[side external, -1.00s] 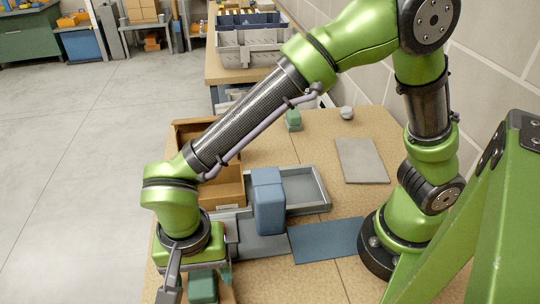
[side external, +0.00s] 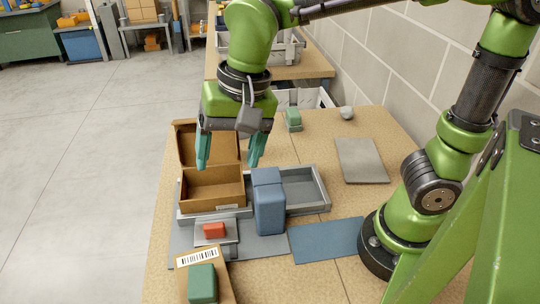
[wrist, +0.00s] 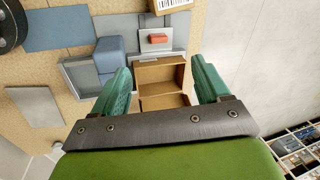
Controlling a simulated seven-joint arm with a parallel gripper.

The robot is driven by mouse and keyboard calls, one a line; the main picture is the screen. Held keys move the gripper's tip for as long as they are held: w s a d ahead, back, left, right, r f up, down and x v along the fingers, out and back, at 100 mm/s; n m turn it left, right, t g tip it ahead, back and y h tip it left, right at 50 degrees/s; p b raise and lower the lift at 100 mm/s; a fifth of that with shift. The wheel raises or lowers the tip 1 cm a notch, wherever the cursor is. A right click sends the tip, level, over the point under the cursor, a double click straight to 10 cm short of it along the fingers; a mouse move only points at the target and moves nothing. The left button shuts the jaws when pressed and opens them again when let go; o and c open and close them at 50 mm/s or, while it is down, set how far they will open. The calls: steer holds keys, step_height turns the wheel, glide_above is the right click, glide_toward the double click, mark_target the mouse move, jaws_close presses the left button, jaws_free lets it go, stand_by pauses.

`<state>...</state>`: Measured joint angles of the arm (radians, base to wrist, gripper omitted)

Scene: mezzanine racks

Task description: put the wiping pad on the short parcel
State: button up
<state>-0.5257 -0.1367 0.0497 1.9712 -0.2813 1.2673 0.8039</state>
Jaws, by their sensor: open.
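A green block, which looks like the wiping pad (side external: 202,283), rests on top of a low cardboard parcel with a barcode label, which looks like the short parcel (side external: 219,276), at the front of the table in the side view. The parcel's edge also shows at the top of the wrist view (wrist: 184,4); the pad is out of that view. My gripper (side external: 229,165) is open and empty, its teal fingers pointing down above the open cardboard box, well apart from the pad. In the wrist view the fingers (wrist: 160,72) are spread wide with nothing between them.
The open cardboard box (side external: 214,190) is beside a grey tray (side external: 312,190) and a tall blue block (side external: 268,205). A red block (side external: 214,230) sits on a small pale plate. A blue mat (side external: 325,240), grey slab (side external: 361,160) and another green item (side external: 293,119) lie farther right and back.

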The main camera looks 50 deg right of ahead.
steer(key=s+d+n+t, duration=0.1)
steer(key=s+d+t, duration=0.1)
steer(key=d, duration=0.6)
steer(key=s+d+n+t, duration=0.2)
steer(key=d+t, duration=0.1)
steer(key=d, duration=0.5)
steer(key=shift+f, duration=0.2)
